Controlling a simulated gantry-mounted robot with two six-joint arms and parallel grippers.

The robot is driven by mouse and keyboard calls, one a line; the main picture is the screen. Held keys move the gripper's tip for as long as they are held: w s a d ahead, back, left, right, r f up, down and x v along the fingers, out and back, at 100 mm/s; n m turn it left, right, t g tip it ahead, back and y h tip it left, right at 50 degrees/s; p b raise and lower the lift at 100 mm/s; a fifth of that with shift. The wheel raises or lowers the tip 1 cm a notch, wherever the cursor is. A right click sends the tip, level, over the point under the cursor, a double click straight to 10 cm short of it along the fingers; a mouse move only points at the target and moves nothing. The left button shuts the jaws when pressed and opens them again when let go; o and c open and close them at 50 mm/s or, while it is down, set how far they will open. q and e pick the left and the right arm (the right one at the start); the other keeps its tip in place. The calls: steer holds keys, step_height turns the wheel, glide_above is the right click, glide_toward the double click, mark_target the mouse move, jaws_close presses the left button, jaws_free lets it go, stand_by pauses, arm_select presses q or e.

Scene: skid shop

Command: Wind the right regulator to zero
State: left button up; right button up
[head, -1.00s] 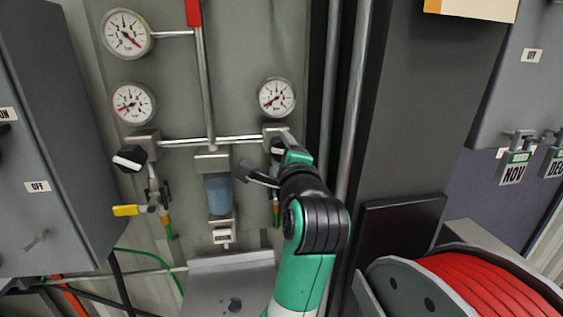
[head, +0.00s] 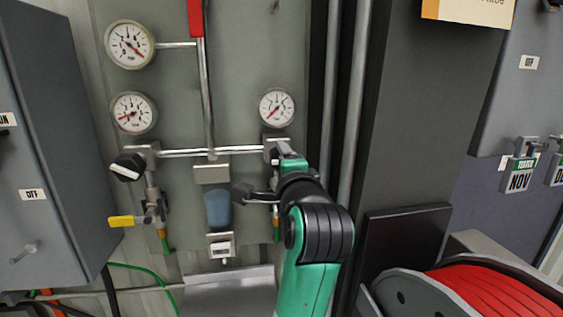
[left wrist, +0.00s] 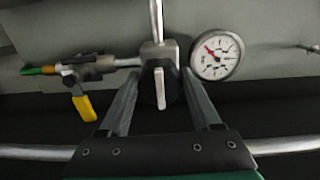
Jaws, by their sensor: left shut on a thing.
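The right regulator's black knob with a white pointer bar (left wrist: 160,88) sits between the two fingers of my left gripper (left wrist: 160,103), which is shut on it. In the head view my left gripper (head: 288,160) covers most of that regulator, and the knob is hidden. The right gauge (head: 277,108) is just above the regulator; its red needle points to the lower left, at the low end of the dial. It also shows in the left wrist view (left wrist: 216,54). My right gripper is not in view.
The left regulator (head: 127,167) has a black knob with a white bar, a gauge (head: 133,113) above and a yellow valve handle (head: 121,221) below. A blue filter bowl (head: 218,208) hangs between the regulators. A red hose reel (head: 490,300) stands at lower right.

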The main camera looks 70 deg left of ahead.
arm_select(q)
steer(key=o, duration=1.4)
steer(key=shift+c, duration=0.2)
steer(key=b+v, duration=0.1)
steer(key=v, duration=1)
steer(key=shift+d, duration=0.3)
